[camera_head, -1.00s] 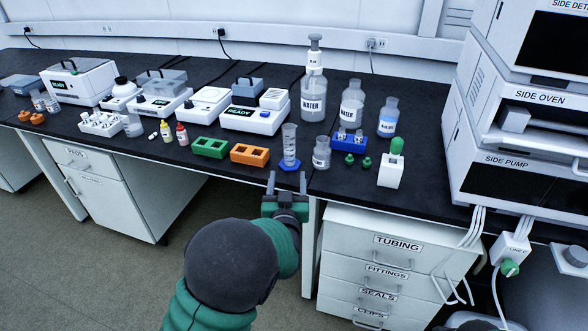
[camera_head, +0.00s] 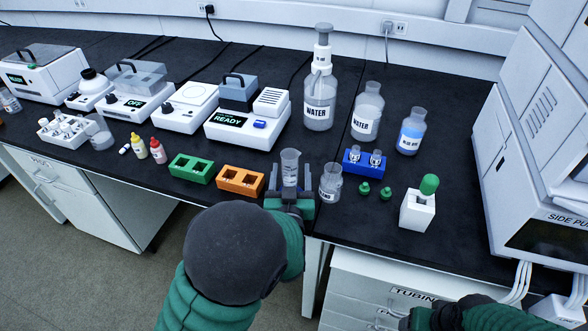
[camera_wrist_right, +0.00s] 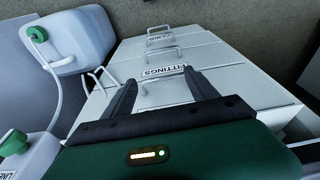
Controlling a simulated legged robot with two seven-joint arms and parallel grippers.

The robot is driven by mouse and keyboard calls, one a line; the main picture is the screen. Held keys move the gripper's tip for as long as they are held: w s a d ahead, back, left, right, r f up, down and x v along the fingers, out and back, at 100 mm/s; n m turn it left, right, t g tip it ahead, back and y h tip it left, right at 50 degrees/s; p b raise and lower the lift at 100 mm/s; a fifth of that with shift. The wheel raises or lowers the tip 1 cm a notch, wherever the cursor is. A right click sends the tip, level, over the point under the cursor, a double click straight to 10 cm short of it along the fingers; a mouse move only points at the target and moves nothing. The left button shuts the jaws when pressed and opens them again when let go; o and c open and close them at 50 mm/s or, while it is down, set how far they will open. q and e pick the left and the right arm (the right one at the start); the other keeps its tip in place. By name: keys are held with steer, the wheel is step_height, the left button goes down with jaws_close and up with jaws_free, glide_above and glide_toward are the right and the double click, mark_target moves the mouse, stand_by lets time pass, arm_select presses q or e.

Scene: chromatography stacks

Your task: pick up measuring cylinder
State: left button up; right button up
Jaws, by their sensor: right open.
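The measuring cylinder (camera_head: 290,165) is clear, stands upright near the front edge of the black bench in the head view, and its lower part and base are hidden by my left gripper. My left gripper (camera_head: 290,180) is at the cylinder, with one finger on each side of it. The fingers look apart, with small gaps beside the cylinder; contact cannot be made out. My right gripper (camera_wrist_right: 160,92) is open and empty in the right wrist view, above the drawer fronts. Part of my right arm shows at the bottom right of the head view.
A blue vial rack (camera_head: 363,164) and a white holder (camera_head: 417,212) stand farther right. A READY device (camera_head: 250,125) is behind.

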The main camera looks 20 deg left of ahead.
arm_select(q)
steer(key=shift+w+a, duration=0.2)
steer(key=shift+s+a+r, duration=0.15)
steer(key=shift+s+r, duration=0.05)
steer(key=shift+r, duration=0.05)
steer(key=shift+s+r, duration=0.2)
steer(key=shift+s, duration=0.1)
steer(key=shift+d+r, duration=0.1)
steer(key=shift+d, duration=0.3)
steer(key=shift+c, duration=0.7)
steer(key=shift+w+d, duration=0.1)
steer(key=shift+d, duration=0.05)
steer(key=shift+c, duration=1.2)
steer(key=shift+w+f, duration=0.1)
steer(key=shift+f, duration=0.1)
steer(key=shift+c, duration=1.3)
steer(key=shift+a, duration=0.35)
jaws_close()
arm_select(e)
steer(key=shift+a+r, duration=0.15)
steer(key=shift+r, duration=0.1)
arm_select(q)
steer(key=shift+d+r, duration=0.15)
steer(key=shift+d, duration=0.05)
arm_select(e)
steer(key=shift+d, duration=0.2)
